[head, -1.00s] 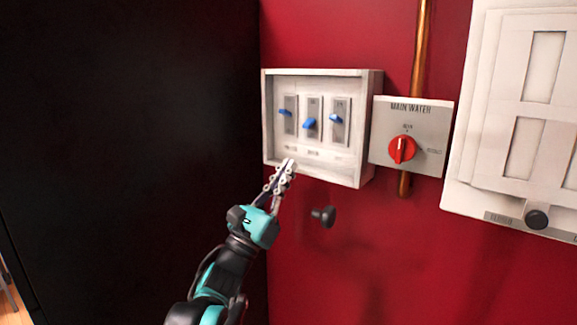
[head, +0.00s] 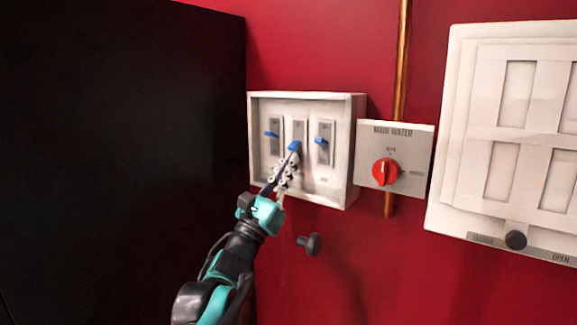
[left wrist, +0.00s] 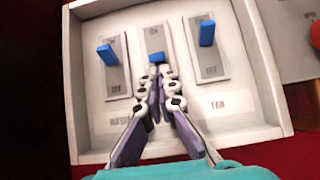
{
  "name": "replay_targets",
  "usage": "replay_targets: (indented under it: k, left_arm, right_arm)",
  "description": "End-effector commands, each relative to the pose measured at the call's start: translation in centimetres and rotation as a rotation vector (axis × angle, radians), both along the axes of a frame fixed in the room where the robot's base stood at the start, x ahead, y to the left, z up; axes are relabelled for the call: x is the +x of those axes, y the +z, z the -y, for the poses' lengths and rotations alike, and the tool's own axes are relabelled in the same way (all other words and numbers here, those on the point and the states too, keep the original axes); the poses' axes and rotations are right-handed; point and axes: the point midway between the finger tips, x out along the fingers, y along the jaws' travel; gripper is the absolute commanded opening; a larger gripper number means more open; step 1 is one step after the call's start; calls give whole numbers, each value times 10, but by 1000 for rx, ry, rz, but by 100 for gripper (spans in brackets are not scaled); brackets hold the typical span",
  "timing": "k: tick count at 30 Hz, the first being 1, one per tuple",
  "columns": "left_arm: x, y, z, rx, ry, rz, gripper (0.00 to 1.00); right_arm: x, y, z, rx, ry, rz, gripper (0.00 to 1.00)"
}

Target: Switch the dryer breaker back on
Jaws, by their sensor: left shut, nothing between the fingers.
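A white breaker box (head: 354,150) on the red wall holds three blue levers. The middle lever (head: 296,146) sits lower in its slot than the left lever (head: 271,134) and the right lever (head: 320,141). My left gripper (head: 293,157) is shut and empty, its fingertips right at the middle lever from below. In the left wrist view the fingertips (left wrist: 158,74) overlap the lower end of the middle lever (left wrist: 156,57); I cannot tell whether they touch. The label under the middle slot is hidden by the fingers; the right label reads "FAN". My right gripper is not in view.
A main water plate with a red knob (head: 385,171) is right of the box, before a copper pipe (head: 402,60). A black knob (head: 310,243) sticks out below the box. A white shuttered panel (head: 452,150) is far right; a dark cabinet (head: 120,150) stands left.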

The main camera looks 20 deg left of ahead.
Motion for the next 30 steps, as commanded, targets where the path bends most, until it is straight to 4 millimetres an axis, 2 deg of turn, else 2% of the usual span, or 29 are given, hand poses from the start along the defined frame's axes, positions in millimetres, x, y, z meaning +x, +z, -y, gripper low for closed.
replay_targets:
  k: [30]
  left_arm:
    - [-9, 13, -4, 70, 2, -193, 0]
  right_arm:
    - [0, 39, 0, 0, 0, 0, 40]
